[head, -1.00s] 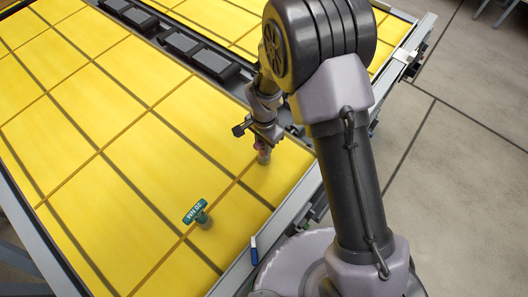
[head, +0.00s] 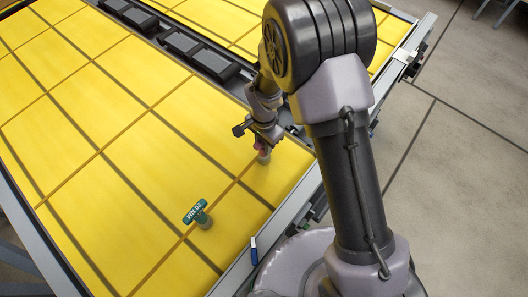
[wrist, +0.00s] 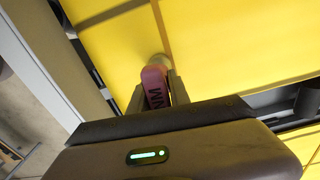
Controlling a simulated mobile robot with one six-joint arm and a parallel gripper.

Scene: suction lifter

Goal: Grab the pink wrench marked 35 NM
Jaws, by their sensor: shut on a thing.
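The pink wrench (wrist: 153,83) is between the fingers of my gripper (wrist: 156,95) in the wrist view. Dark letters "NM" show on it; the number is hidden. In the head view the pink wrench (head: 259,146) is a small patch below my gripper (head: 258,141), mostly covered by it. My gripper is shut on the wrench. A pale round stand (head: 264,157) is right under the wrench, close to the yellow panel; I cannot tell whether they are apart.
A green wrench (head: 195,211) marked "20 NM" rests on a grey stand (head: 205,221) on the yellow panel (head: 110,190). Black blocks (head: 185,46) line the far side.

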